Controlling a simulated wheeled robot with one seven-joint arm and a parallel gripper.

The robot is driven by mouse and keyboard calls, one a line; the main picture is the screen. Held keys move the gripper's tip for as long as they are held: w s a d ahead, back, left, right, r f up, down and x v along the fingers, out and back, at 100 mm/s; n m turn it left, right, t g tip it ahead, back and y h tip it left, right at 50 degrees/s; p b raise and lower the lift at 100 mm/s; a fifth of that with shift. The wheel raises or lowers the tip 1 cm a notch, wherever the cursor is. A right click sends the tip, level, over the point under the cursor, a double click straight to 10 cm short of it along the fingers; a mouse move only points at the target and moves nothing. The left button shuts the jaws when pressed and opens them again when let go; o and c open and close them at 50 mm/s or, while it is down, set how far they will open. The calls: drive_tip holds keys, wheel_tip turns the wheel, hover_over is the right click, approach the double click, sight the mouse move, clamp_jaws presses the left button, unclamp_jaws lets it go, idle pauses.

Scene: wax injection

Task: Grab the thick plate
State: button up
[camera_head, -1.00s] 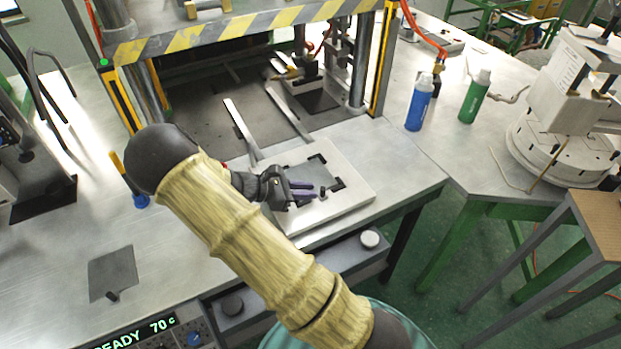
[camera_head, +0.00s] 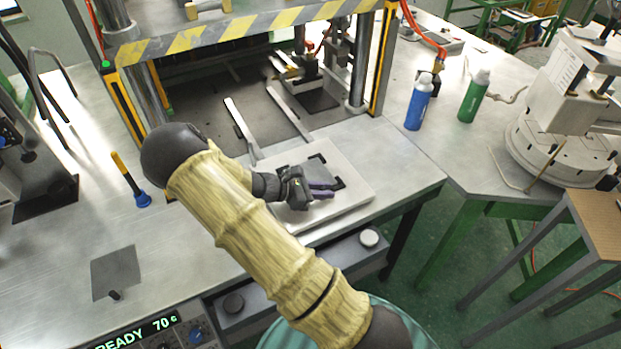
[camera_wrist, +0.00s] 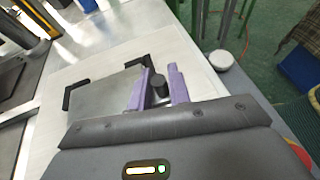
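A grey metal plate (camera_wrist: 105,97) with a black knob (camera_wrist: 160,82) lies on a pale board (camera_wrist: 60,80) between black corner brackets. It also shows in the head view (camera_head: 290,168), partly hidden by my gripper. I cannot judge its thickness. My gripper (camera_head: 326,190) is low over the plate. In the wrist view, its two purple fingers (camera_wrist: 160,76) stand on either side of the knob, with narrow gaps that I cannot clearly measure. The fingers look open around the knob. The plate still lies flat on the board.
Another grey plate (camera_head: 115,272) with a small knob lies on the table at left. The press frame (camera_head: 240,30) stands behind, with two metal rails (camera_head: 240,128) toward the board. Blue (camera_head: 419,102) and green (camera_head: 474,97) bottles stand at right.

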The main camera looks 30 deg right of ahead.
clamp_jaws()
drive_tip(key=shift+r, duration=0.1)
wheel_tip(320, 180, up, 28)
idle(0.7)
idle(0.4)
